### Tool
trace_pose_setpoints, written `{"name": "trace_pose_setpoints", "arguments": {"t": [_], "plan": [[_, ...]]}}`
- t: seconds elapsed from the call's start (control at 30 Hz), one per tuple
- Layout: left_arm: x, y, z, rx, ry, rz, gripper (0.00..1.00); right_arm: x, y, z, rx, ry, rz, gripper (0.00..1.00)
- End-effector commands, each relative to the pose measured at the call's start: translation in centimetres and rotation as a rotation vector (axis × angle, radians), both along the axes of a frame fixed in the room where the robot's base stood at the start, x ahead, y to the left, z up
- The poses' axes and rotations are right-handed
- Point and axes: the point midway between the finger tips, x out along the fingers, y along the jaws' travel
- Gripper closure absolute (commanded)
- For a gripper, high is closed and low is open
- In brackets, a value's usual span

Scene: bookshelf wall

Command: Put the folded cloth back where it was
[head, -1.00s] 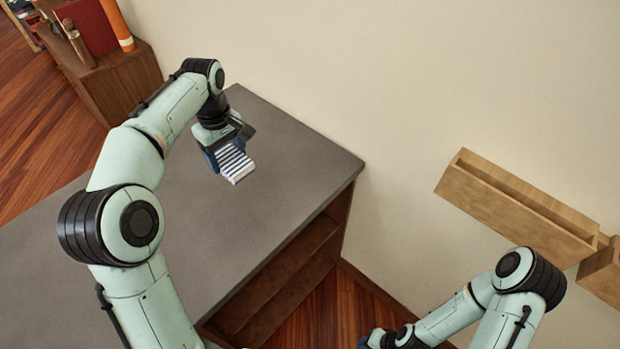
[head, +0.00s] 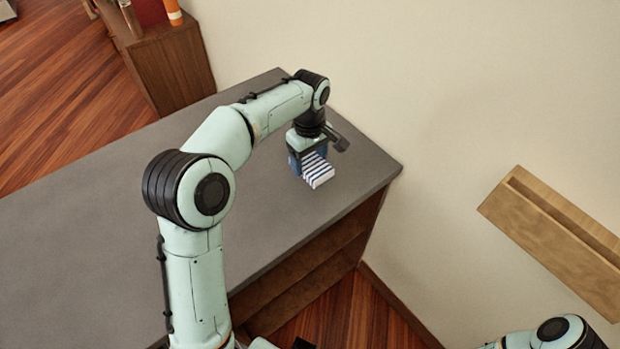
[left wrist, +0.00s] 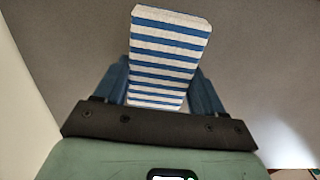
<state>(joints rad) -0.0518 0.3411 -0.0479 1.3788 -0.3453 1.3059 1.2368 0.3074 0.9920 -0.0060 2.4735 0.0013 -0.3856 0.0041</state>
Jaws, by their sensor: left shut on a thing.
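The folded cloth (head: 318,171) has blue and white stripes. My left gripper (head: 306,162) is shut on it, over the far right part of the grey counter top (head: 120,210). In the left wrist view the cloth (left wrist: 170,50) sits between the two blue fingers of the gripper (left wrist: 160,88) and sticks out past them. The grey surface lies behind it. I cannot tell whether the cloth touches the counter or is just above it. My right gripper is out of view; only part of my right arm shows at the lower right of the head view.
The counter top around the cloth is clear. Open shelves (head: 300,265) are under its front edge. A wooden wall ledge (head: 550,235) is on the right. A brown cabinet (head: 172,70) with an orange cylinder (head: 174,12) and other items stands at the upper left.

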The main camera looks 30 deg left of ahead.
Motion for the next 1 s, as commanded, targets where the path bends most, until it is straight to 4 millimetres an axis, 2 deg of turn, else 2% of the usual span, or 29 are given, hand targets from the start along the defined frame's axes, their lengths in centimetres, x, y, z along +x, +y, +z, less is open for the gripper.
{"name": "trace_pose_setpoints", "arguments": {"t": [0.23,0.4,0.5,0.97,1.0], "plan": [[0.0,0.0,-2.3,-0.001,0.001,-0.001,0.55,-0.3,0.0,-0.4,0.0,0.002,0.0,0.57],[0.0,0.0,-5.4,-0.001,0.003,-0.002,0.55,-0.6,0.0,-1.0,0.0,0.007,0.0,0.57],[0.0,-0.1,-6.6,-0.001,0.0,-0.002,0.55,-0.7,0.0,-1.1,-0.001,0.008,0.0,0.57],[0.0,0.0,-7.3,-0.001,-0.002,-0.001,0.55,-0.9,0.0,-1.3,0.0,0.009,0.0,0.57],[0.0,0.0,-7.3,-0.001,-0.002,-0.001,0.21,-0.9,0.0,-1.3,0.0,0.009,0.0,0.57]]}}
